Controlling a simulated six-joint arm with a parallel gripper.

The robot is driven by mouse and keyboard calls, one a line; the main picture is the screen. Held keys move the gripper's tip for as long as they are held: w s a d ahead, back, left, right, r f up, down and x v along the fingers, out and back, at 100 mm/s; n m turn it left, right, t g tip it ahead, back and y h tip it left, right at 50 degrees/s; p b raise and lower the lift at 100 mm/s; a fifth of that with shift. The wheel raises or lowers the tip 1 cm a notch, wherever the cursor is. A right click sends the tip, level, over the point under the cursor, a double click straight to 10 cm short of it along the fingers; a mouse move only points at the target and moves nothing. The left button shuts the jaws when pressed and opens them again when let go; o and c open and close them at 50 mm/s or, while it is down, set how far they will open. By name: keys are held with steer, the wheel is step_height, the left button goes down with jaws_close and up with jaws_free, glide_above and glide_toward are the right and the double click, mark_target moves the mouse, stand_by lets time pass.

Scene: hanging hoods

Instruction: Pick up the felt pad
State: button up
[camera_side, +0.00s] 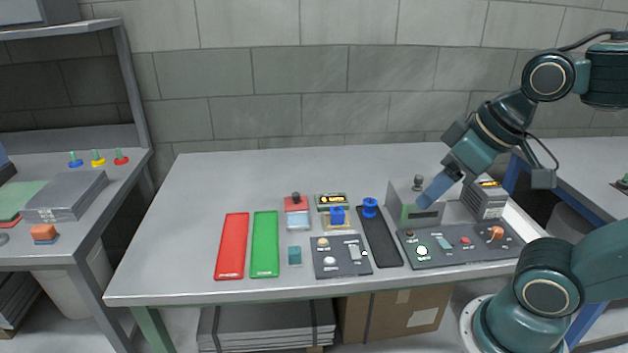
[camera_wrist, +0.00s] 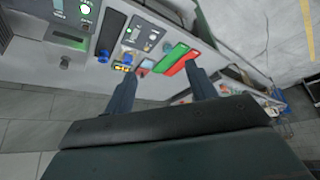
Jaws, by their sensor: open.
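A small flat teal piece (camera_side: 294,255) lies on the table between the green strip and a grey control panel; it may be the felt pad, but I cannot tell for sure. My gripper (camera_side: 424,198) is above the right part of the table, close to a grey box, well to the right of the teal piece. In the wrist view my gripper (camera_wrist: 163,67) has its two blue fingers wide apart with nothing held between them.
A red strip (camera_side: 231,246) and a green strip (camera_side: 265,244) lie left of the teal piece. A grey panel (camera_side: 341,257), a black tray (camera_side: 380,237) and a long switch panel (camera_side: 460,244) lie right. The table's left part is clear.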

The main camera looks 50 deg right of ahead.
steer(key=w+f+n, duration=0.1)
steer(key=w+n, duration=0.1)
steer(key=w, duration=0.5)
steer(key=n+g+y, duration=0.2)
steer(key=n+y, duration=0.1)
steer(key=n, duration=0.4)
glide_above(296, 250)
steer(key=s+d, duration=0.4)
step_height(296, 250, down, 17)
steer(key=shift+w+r, duration=0.15)
steer(key=shift+w, duration=0.05)
steer(key=shift+x, duration=4.3)
steer(key=shift+s+a, duration=0.1)
steer(key=shift+s, duration=0.05)
steer(key=shift+a+x, duration=0.2)
steer(key=shift+x, duration=2.35)
steer(key=shift+s, duration=0.15)
